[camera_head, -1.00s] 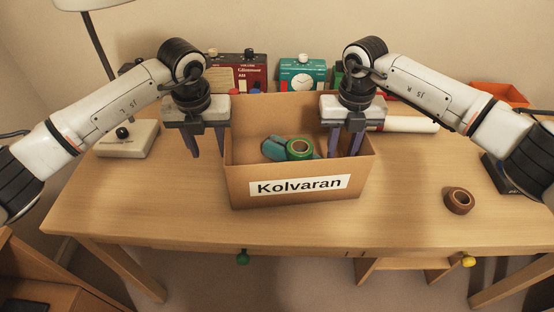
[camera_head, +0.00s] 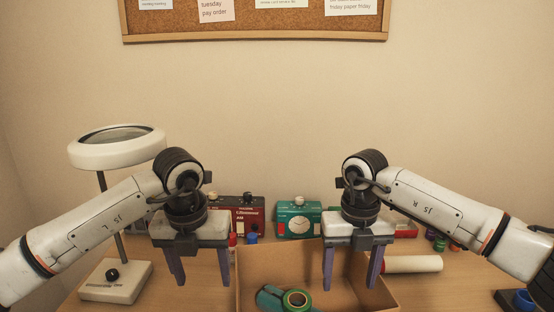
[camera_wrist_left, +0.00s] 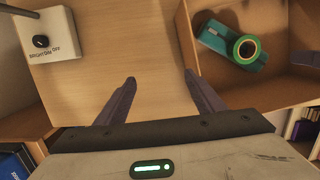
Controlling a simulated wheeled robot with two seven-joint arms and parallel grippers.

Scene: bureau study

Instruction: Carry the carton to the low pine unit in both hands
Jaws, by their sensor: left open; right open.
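The open brown carton (camera_head: 305,262) stands on the wooden desk, cut off by the bottom edge of the head view. Inside it lie a green tape roll (camera_head: 296,300) and a teal object (camera_head: 268,297). My left gripper (camera_head: 202,282) is open at the carton's left side. In the left wrist view, its right finger is close to the carton's left wall (camera_wrist_left: 187,38); I cannot tell whether they touch. My right gripper (camera_head: 351,286) is open at the carton's right part; its fingers' exact place relative to the right wall is unclear. I cannot identify the low pine unit.
A magnifier lamp (camera_head: 115,147) stands at the left. A cork board (camera_head: 260,22) hangs above. Wooden furniture (camera_wrist_left: 22,105) shows below the desk's left.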

